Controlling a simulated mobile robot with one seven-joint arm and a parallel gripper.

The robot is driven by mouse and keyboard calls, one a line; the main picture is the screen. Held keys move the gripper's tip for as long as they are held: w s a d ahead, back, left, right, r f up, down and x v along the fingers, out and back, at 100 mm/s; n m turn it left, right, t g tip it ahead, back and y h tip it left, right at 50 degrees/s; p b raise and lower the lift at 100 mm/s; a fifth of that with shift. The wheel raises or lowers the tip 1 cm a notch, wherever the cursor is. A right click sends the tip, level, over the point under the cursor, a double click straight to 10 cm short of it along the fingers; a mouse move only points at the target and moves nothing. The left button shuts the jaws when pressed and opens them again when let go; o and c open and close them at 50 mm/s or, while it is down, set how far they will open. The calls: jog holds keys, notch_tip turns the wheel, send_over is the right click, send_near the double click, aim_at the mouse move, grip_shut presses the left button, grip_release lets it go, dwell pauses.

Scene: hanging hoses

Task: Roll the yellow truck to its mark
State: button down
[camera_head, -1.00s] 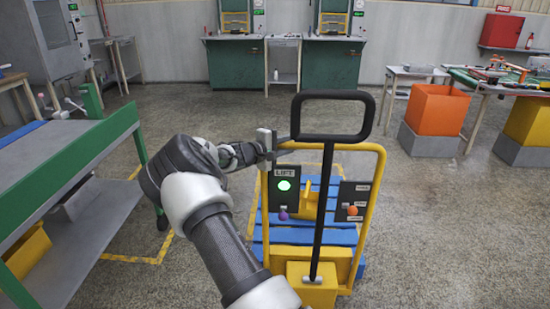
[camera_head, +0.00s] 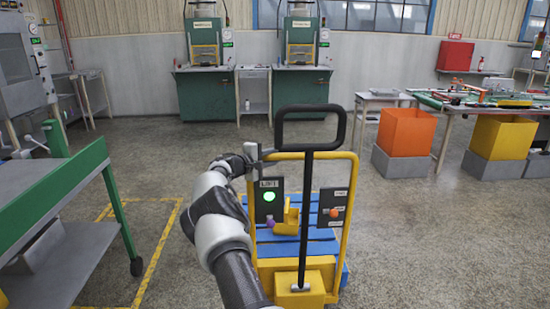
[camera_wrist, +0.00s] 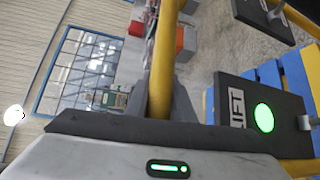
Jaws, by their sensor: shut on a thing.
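The yellow truck (camera_head: 336,235) stands upright in front of me, with a blue slatted deck, a black loop handle and two dark panels. Its left panel has a lit green lamp and the word LIFT; the panel also shows in the wrist view (camera_wrist: 240,95). My gripper (camera_head: 254,160) is shut on the upper left of the truck's yellow tube frame. In the wrist view the yellow tube (camera_wrist: 162,70) runs between my fingers. A yellow outline (camera_head: 157,255) is painted on the floor left of the truck; my arm hides part of the truck's left side.
A green-framed bench (camera_head: 60,195) stands close on the left, its wheeled leg near the outline. Orange (camera_head: 407,130) and yellow (camera_head: 495,136) bins stand at the right by a worktable. Green machines (camera_head: 205,93) line the back wall. Floor ahead and right is clear.

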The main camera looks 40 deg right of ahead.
jog(key=shift+s+d+r, duration=0.1)
jog(key=shift+r, duration=0.05)
jog(key=c, duration=1.5)
grip_release()
jog(key=shift+c, duration=0.2)
jog(key=shift+a, duration=0.2)
jog(key=shift+a, duration=0.3)
jog(key=p+v, duration=0.2)
jog(key=v, duration=1.4)
jog(key=shift+a+p, duration=0.3)
jog(key=shift+p, duration=0.1)
